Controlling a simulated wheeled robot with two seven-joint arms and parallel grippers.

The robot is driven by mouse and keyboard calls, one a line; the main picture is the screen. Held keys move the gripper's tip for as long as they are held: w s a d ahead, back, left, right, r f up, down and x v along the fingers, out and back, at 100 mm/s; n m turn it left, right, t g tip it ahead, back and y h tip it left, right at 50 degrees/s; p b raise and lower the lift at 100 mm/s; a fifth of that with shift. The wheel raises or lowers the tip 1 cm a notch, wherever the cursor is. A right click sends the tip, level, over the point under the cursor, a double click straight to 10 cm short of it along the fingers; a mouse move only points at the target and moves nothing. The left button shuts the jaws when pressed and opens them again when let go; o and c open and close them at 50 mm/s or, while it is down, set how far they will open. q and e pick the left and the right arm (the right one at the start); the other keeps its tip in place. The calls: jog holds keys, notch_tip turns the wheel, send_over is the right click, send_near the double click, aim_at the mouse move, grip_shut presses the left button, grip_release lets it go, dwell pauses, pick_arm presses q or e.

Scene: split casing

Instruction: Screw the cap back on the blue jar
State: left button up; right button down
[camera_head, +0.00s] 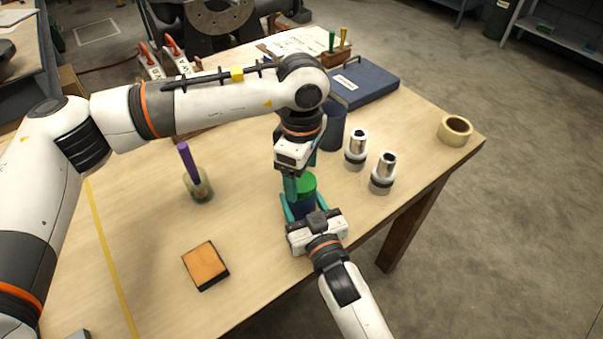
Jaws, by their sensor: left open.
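The blue jar (301,207) stands upright near the middle of the table, largely hidden by the grippers. A green cap (305,184) sits at its top; whether it is threaded on cannot be told. My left gripper (302,179) points down from above, with its teal fingers open beside the cap. My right gripper (300,208) reaches in from the front, its fingers on either side of the jar's body and apparently shut on it.
A dark blue cylinder (333,128) stands just behind the grippers. A purple-handled item in a glass (198,186) and an orange-topped block (205,264) are left.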

pick_arm(q)
notch_tip(320, 180, up, 11)
dwell(0.3)
pick_arm(e)
jog(key=shift+c, duration=2.2)
grip_release()
pick_arm(q)
jog(key=shift+f, duration=0.1)
pick_arm(e)
jog(key=shift+s, duration=0.1)
jog(key=b+v, duration=0.2)
jog(key=v, duration=0.8)
jog(key=shift+s+f, duration=0.15)
pick_arm(q)
jog(key=shift+f, duration=1.05)
pick_arm(e)
jog(key=shift+v, duration=0.75)
jog(key=shift+d, duration=0.1)
